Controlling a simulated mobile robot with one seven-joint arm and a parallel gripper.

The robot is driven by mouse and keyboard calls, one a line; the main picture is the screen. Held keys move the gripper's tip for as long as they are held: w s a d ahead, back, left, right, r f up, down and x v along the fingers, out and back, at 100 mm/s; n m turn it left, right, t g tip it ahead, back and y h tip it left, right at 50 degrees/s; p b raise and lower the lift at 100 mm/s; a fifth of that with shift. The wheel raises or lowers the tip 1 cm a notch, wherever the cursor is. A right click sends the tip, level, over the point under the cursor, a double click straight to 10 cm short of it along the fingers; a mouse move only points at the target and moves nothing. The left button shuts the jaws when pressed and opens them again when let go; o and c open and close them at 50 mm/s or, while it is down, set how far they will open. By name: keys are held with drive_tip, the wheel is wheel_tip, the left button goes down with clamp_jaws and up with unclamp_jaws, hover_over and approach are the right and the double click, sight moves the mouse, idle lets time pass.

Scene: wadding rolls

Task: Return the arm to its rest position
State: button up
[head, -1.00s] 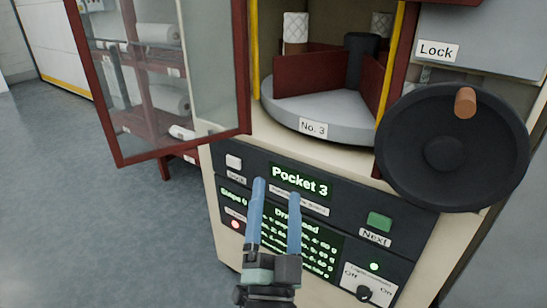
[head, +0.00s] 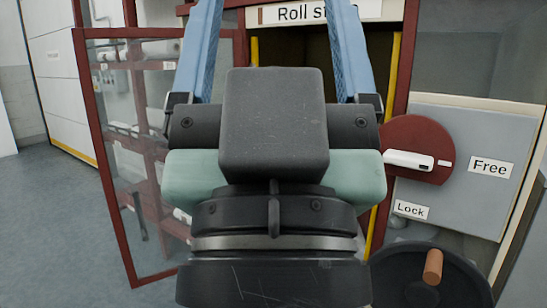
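My gripper (head: 275,22) is large and close in the head view, raised in front of the cabinet. Its two blue fingers point up and stand wide apart, with nothing visible between them. The fingertips run out of the top of the picture. The gripper's dark body hides most of the cabinet's opening and everything below it.
A red-framed glass door (head: 110,170) stands open on the left. On the right are a dark handwheel (head: 400,280) with a brown knob, and a red disc (head: 397,135) with a white handle between "Free" and "Lock" labels. Grey floor (head: 40,230) is clear at left.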

wheel_tip(320, 180, up, 28)
drive_tip(key=p, duration=2.5)
drive_tip(key=shift+f, duration=0.25)
